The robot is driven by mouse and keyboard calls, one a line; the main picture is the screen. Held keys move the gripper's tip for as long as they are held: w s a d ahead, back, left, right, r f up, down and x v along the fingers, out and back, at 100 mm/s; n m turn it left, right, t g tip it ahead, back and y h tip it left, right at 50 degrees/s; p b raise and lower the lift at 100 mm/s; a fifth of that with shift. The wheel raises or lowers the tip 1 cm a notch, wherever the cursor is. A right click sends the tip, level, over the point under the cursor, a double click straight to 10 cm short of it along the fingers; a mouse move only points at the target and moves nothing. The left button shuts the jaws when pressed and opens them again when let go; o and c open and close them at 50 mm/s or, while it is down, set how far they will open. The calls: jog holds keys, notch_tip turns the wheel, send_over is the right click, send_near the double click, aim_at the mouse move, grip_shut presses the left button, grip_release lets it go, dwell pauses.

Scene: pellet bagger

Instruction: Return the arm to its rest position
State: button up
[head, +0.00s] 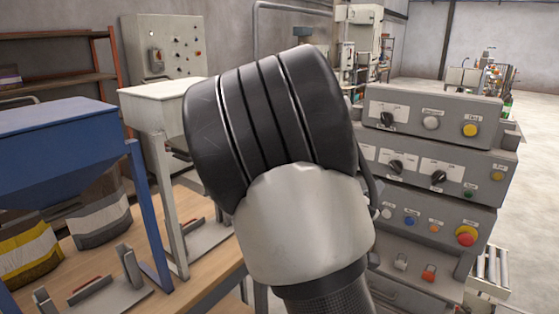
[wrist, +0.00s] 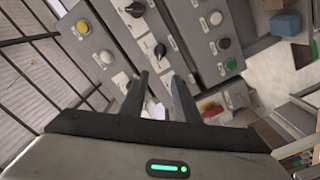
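My arm fills the middle of the head view, a black and white link rising in front of the grey control panel (head: 440,165). My gripper is hidden in the head view. In the wrist view my gripper (wrist: 159,82) shows two dark fingers standing apart, with nothing visibly held between them. The fingers point toward the panel, which also shows tilted in the wrist view (wrist: 196,68); its knobs and buttons lie behind and around the fingertips. I cannot tell the exact gap between the fingertips and the panel.
On the left, a blue hopper (head: 55,133) and a white hopper (head: 160,104) stand over a wooden table (head: 205,262). Grey-white and yellow bags (head: 28,252) sit there. A wall box (head: 165,48) and shelves (head: 55,60) stand behind. Open floor (head: 535,150) lies at the right.

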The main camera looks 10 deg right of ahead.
jog(key=s+a+r+g+y+p, duration=0.1)
jog(key=a+y+p, duration=0.1)
jog(key=a+y, duration=0.6)
jog(key=s+a+r+y+p, duration=0.25)
jog(key=a+y, duration=0.25)
jog(key=a, duration=0.6)
jog(key=s+a+r+g+p, duration=0.1)
jog(key=s+a+r+g, duration=0.1)
jog(key=s, duration=0.8)
jog(key=s+a+r+g+p, duration=0.2)
jog(key=s+r+g, duration=0.1)
jog(key=s, duration=0.6)
jog(key=shift+s+r+y, duration=0.15)
jog(key=shift+s+y, duration=0.15)
jog(key=shift+s, duration=0.1)
jog(key=shift+d, duration=0.1)
